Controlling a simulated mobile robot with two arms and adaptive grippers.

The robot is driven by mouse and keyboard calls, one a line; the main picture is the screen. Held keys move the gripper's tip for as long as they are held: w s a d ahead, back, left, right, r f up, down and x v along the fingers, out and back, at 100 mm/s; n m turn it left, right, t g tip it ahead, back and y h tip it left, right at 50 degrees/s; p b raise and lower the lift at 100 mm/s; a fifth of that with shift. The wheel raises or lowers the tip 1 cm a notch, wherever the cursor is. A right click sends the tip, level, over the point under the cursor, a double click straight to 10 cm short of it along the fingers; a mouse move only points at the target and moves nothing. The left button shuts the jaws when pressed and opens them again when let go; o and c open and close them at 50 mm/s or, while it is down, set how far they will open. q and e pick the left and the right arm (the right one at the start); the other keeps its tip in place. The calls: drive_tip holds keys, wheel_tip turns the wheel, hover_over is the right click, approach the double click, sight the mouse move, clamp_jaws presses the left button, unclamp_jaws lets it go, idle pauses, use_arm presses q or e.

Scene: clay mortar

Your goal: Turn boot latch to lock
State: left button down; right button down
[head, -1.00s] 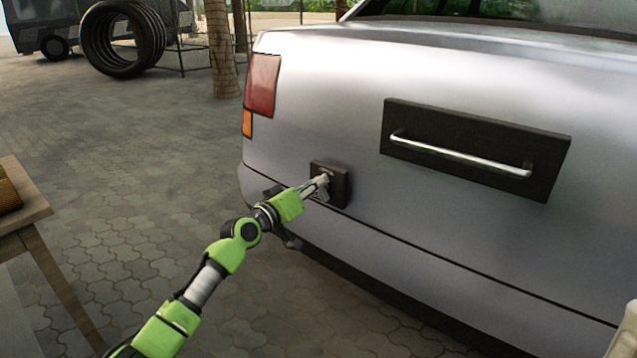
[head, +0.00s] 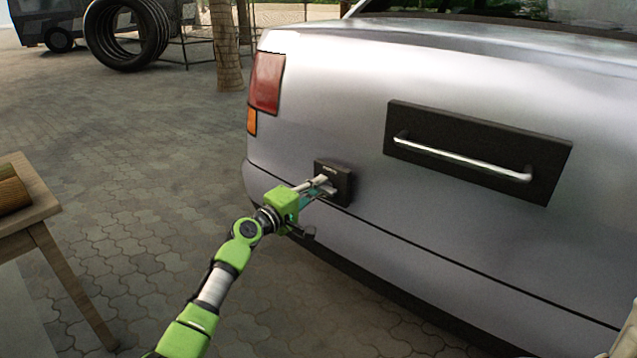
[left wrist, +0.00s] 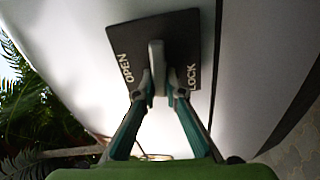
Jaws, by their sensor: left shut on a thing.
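The boot latch is a small pale lever (left wrist: 156,60) on a square black plate (head: 343,180) on the silver car's rear, below the tail light. In the left wrist view the plate (left wrist: 120,35) carries the words OPEN on the left and LOCK on the right. The lever stands upright in that view, between the two words. My left gripper (head: 325,186) is at the plate. In the left wrist view its two fingertips (left wrist: 155,90) are closed on either side of the lever's near end. My right gripper is not seen.
A black panel with a silver bar handle (head: 460,157) is right of the latch. The car's bumper (head: 400,265) runs below. A wooden table (head: 35,212) stands at the left edge. Paved ground (head: 140,170) between table and car is clear. Stacked tyres (head: 127,35) are far back.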

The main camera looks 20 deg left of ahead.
use_arm(q)
drive_tip(key=shift+f+n, duration=0.15)
drive_tip(key=shift+n, duration=0.35)
drive_tip(key=c, duration=2.1)
unclamp_jaws()
drive_tip(key=v, duration=1.2)
